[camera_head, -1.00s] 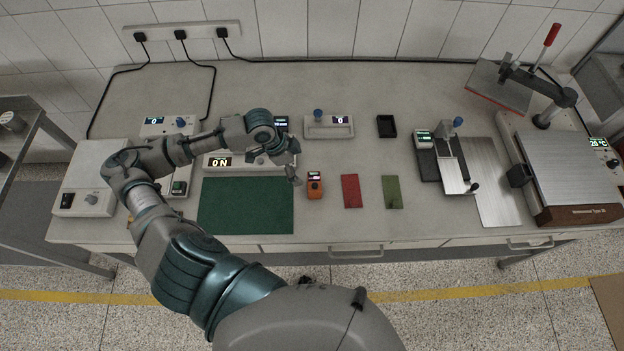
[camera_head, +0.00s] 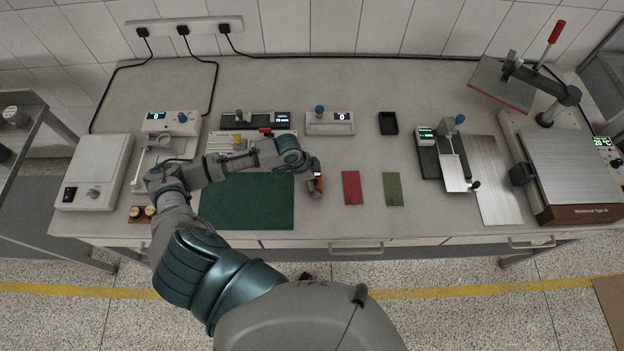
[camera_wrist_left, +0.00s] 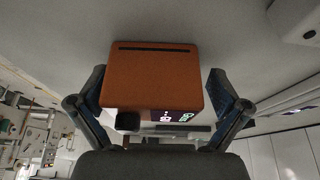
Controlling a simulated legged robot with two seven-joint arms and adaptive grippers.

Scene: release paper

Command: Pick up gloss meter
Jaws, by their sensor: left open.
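The gloss meter (camera_head: 318,185) is a small orange device on the bench, between the green mat and the red strip, and is partly covered by my left gripper (camera_head: 312,182) in the head view. In the left wrist view the orange body of the gloss meter (camera_wrist_left: 155,75) fills the middle, with a lit display and a black knob on its near edge. The fingers of my left gripper (camera_wrist_left: 156,88) stand open, one on each side of it. I cannot tell whether they touch it. My right gripper is not in view.
A green mat (camera_head: 247,205) lies left of the meter; a red strip (camera_head: 351,187) and a green strip (camera_head: 392,189) lie to its right. A white instrument with a display (camera_head: 330,123) and a black tray (camera_head: 388,123) stand behind. Bare bench lies between them.

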